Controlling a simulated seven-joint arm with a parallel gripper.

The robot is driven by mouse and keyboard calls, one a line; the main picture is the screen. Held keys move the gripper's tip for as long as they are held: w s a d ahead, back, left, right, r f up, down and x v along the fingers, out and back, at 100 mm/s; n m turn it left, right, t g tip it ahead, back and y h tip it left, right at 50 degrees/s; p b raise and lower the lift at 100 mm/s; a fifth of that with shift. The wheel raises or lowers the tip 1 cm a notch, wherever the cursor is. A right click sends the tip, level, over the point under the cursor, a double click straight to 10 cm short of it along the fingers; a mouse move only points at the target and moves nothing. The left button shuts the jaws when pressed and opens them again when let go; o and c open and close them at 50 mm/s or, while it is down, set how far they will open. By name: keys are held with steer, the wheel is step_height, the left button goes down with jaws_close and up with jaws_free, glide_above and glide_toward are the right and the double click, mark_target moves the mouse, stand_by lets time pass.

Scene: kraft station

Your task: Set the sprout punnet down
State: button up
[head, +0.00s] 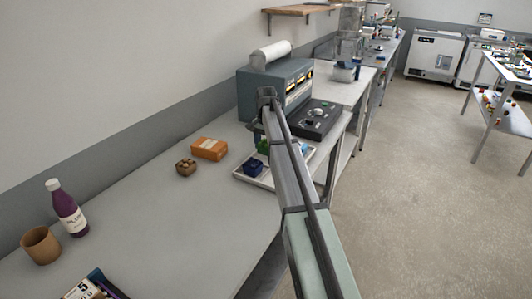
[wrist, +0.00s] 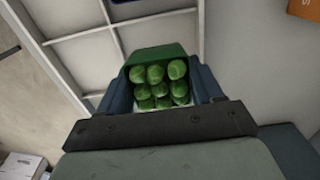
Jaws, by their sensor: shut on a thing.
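The sprout punnet (wrist: 157,52) is a green box packed with several round green sprouts, seen from above in the wrist view. My gripper (wrist: 160,88) is shut on it, with a blue-grey finger along each side. In the head view a small part of the green punnet (head: 263,147) shows at the far side of the white tray (head: 240,177), partly behind my arm. In the wrist view the divided tray (wrist: 80,47) lies below and to the left of the punnet. I cannot tell whether the punnet touches the tray.
A dark blue punnet (head: 253,168) sits in the tray. An orange box (head: 209,149) and a small brown punnet (head: 186,167) stand to its left. A grey machine (head: 275,90) and a black control box (head: 308,119) stand behind.

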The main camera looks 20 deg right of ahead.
mark_target(266, 152)
steer(key=shift+f, duration=1.65)
steer(key=shift+f, duration=0.1)
steer(key=o, duration=0.8)
steer(key=shift+c, duration=0.2)
step_height(266, 152, up, 12)
steer(key=shift+r, duration=0.15)
